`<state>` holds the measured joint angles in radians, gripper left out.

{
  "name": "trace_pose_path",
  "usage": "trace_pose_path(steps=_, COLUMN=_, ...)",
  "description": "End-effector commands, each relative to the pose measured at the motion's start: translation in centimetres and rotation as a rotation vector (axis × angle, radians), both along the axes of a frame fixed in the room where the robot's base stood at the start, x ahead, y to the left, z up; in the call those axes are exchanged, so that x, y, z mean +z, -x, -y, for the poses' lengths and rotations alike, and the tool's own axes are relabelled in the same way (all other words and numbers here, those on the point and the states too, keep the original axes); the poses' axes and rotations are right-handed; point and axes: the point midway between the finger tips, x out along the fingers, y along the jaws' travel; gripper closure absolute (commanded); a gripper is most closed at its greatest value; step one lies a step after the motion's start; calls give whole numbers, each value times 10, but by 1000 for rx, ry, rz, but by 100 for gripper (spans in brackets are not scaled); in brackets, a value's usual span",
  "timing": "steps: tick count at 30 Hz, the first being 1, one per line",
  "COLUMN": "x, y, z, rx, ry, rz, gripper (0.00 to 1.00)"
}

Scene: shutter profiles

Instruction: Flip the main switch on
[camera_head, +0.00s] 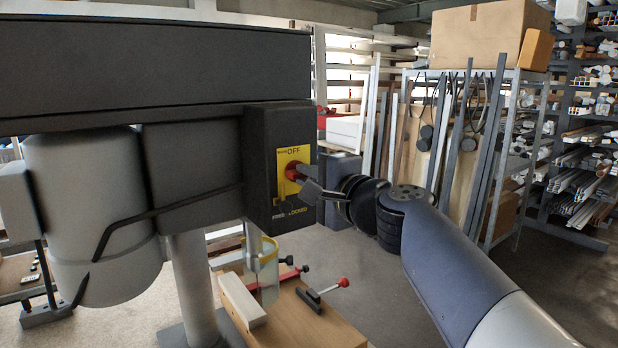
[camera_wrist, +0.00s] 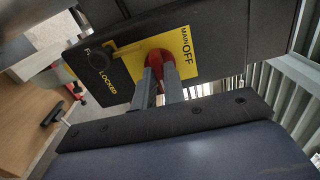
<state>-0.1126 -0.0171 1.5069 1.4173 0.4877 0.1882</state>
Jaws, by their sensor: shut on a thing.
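The main switch is a red rotary knob (camera_head: 291,171) on a yellow plate (camera_head: 296,154) marked OFF, on the face of a dark box (camera_head: 265,150). In the wrist view the red knob (camera_wrist: 157,57) sits on the yellow plate (camera_wrist: 185,42), marked MAIN OFF, with LOCKED lettering to the left. My gripper (camera_head: 303,176) reaches the knob from the right. In the wrist view its two grey fingers (camera_wrist: 160,71) are shut on the knob, one on each side. The fingers partly hide the knob.
The dark box hangs beside a large grey motor housing (camera_head: 88,185) under a dark beam (camera_head: 150,65). A wooden bench (camera_head: 305,325) with a red-knobbed lever (camera_head: 343,283) stands below. Shelves with profiles stand behind; grey floor is open at the right.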

Motion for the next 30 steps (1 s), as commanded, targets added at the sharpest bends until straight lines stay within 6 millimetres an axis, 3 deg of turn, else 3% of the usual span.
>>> trace_pose_path(steps=5, x=-1, y=0, z=0, rx=0, ry=-2, rz=-3, gripper=100)
trace_pose_path(steps=6, x=-1, y=0, z=0, rx=0, ry=-2, rz=-3, gripper=88)
trace_pose_path(steps=14, x=0, y=0, z=0, rx=0, ry=-1, rz=-1, gripper=67)
trace_pose_path(steps=23, x=0, y=3, z=2, rx=-1, ry=-1, rz=1, gripper=67)
trace_pose_path(steps=30, x=-2, y=31, z=22, rx=-4, ry=1, rz=4, gripper=67)
